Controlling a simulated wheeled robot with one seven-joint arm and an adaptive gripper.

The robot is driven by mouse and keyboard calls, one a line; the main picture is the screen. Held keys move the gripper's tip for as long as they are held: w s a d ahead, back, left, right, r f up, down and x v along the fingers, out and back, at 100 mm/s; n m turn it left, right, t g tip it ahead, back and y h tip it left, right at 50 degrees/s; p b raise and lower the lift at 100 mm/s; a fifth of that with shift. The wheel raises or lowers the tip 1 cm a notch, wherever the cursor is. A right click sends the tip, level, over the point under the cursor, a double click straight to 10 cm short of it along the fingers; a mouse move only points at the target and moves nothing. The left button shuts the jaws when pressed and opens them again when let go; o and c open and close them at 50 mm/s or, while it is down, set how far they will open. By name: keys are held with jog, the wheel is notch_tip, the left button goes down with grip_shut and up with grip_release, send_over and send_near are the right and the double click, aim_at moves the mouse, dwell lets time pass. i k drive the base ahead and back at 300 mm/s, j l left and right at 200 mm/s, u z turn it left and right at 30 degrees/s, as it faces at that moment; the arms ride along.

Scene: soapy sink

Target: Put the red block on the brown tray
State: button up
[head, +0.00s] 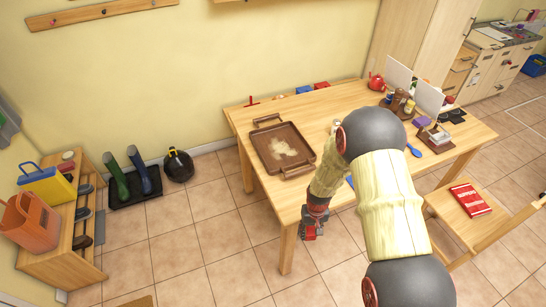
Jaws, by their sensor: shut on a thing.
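The brown tray (268,158), with raised rims and a handle at each end, lies on the left part of the wooden table. A pale, foamy-looking patch lies in its middle. My gripper (310,230) hangs at the table's front edge, to the right of and nearer than the tray, pointing down. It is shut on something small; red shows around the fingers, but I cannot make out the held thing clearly. A small red block-like thing (321,85) stands at the table's back edge, beside a blue one (304,89). My arm hides part of the table's middle.
Bottles (398,100), white panels (428,97) and a red pot (376,81) stand on the table's right part, with a purple sponge-like thing (422,122). A chair (485,215) with a red book (470,199) stands at the right.

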aim_at(281, 147)
jog(key=j+u, duration=0.1)
jog(key=u, duration=0.35)
jog(key=j+u, duration=0.1)
jog(key=u, duration=0.35)
jog(key=i+u, duration=0.1)
jog(key=u, duration=0.4)
jog(key=j+u, duration=0.1)
jog(key=u, duration=0.35)
jog(key=i+u, duration=0.1)
jog(key=u, duration=0.35)
jog(key=i+u, duration=0.1)
jog(key=u, duration=0.35)
jog(key=i+j, duration=0.15)
jog(key=i, duration=0.2)
jog(key=i+l+z, duration=0.1)
jog(key=i+z, duration=0.15)
jog(key=z, duration=0.2)
jog(key=i+z, duration=0.25)
jog(key=z, duration=0.25)
jog(key=i+z, duration=0.25)
jog(key=z, duration=0.2)
jog(key=i+z, duration=0.1)
jog(key=z, duration=0.3)
jog(key=i+z, duration=0.15)
jog(key=z, duration=0.3)
jog(key=i+z, duration=0.1)
jog(key=z, duration=0.3)
jog(key=i+j+z, duration=0.1)
jog(key=z, duration=0.35)
